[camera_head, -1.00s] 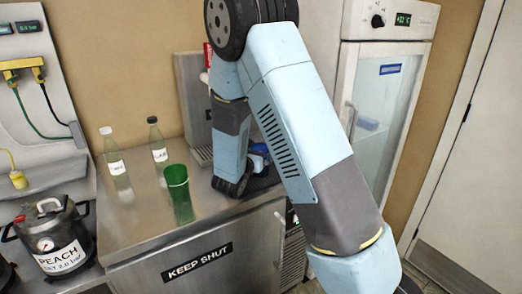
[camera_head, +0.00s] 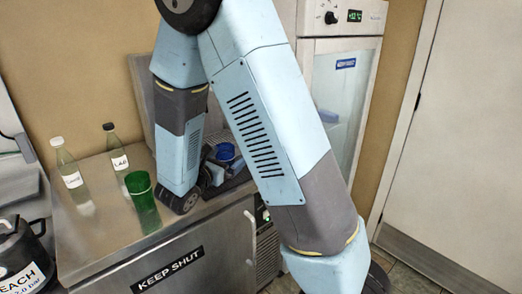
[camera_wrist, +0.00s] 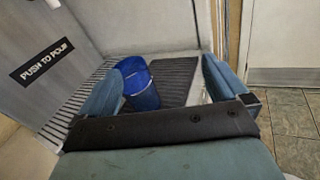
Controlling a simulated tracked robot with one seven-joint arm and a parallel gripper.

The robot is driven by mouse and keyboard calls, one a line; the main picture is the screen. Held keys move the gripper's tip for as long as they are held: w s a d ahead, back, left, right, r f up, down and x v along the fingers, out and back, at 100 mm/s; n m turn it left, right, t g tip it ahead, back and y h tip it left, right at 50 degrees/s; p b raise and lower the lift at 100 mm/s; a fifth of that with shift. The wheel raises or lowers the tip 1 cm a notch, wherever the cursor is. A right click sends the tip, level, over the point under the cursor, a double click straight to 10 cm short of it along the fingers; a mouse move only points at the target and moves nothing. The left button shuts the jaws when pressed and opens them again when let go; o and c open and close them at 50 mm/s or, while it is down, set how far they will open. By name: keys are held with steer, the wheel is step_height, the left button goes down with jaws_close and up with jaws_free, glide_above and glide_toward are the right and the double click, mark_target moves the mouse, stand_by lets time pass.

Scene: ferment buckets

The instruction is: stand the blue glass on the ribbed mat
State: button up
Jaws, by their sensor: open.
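In the head view, the rim of the blue glass (camera_head: 225,152) shows beside my arm's end. The dark ribbed mat (camera_wrist: 178,76) lies just right of the glass in the wrist view. Whether the glass's base rests on the mat is hard to tell, as the gripper body hides part of it.
A dispenser panel (camera_wrist: 45,62) and a slatted grate (camera_wrist: 62,122) are left of the glass. A green glass (camera_head: 142,201) and two labelled bottles, one clear (camera_head: 68,168) and one greenish (camera_head: 115,152), stand on the steel counter (camera_head: 110,240). A fridge (camera_head: 338,85) stands behind.

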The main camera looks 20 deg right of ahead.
steer(key=s+d+r+m+g+y, duration=0.2)
steer(key=s+d+r+m+g, duration=0.2)
steer(key=s+d+m+g, duration=0.25)
steer(key=s+d+r+m+g+y, duration=0.25)
steer(key=s+d+m, duration=0.25)
steer(key=s+m, duration=0.35)
steer(key=s+a+r+m+t+y, duration=0.3)
steer(key=s+a+r+m+y, duration=0.2)
steer(key=s+r+m+y, duration=0.3)
steer(key=shift+s+a+r+m, duration=0.3)
steer(key=shift+s+r+m, duration=0.15)
steer(key=shift+s+m, duration=0.55)
steer(key=shift+y, duration=0.25)
